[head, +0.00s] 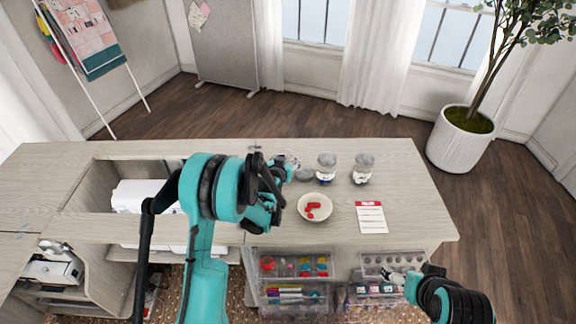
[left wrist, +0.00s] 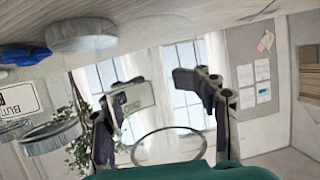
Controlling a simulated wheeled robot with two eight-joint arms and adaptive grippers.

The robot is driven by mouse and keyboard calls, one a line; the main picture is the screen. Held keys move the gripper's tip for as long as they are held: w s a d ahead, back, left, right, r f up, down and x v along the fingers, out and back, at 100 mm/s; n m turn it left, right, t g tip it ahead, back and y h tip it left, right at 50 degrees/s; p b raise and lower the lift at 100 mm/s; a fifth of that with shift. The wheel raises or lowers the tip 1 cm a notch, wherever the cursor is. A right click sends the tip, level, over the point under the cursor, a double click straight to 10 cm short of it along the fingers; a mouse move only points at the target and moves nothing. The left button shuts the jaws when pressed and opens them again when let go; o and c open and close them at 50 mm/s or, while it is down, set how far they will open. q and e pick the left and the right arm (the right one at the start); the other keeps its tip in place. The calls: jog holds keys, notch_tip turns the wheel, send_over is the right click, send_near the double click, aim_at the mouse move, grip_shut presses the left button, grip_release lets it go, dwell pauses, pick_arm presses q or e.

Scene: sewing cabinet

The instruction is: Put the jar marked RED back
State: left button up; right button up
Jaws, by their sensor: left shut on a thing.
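My left gripper (head: 278,178) is above the cabinet top, shut on a clear glass jar (head: 291,160). In the left wrist view, the gripper (left wrist: 160,108) has the jar between its fingers. The jar's pale label (left wrist: 138,97) is tilted and its word is not readable; its round glass rim (left wrist: 168,145) faces the camera. A loose grey lid (head: 304,174) lies on the top beside the gripper. Two lidded jars (head: 326,163) (head: 362,167) stand to its right. A white bowl (head: 315,208) with red pieces is in front. My right gripper (head: 398,279) is at the right drawer; its fingers are unclear.
Two clear drawers stand open at the front, the left one (head: 292,279) with colourful items and the right one (head: 396,257) with small jars. A red-headed card (head: 371,217) lies on the cabinet top (head: 415,205). A white sewing machine (head: 143,195) sits in the left recess.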

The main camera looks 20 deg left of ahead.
pick_arm(q)
notch_tip(320, 180, down, 2)
jog(key=shift+w+f+b, duration=0.1)
jog(key=shift+f+b, duration=0.1)
jog(key=shift+b, duration=0.15)
jog(key=shift+r, duration=0.2)
pick_arm(e)
jog(key=shift+f, duration=0.55)
pick_arm(q)
jog(key=shift+f, duration=0.2)
jog(key=o, duration=1.4)
jog(key=shift+o, duration=0.2)
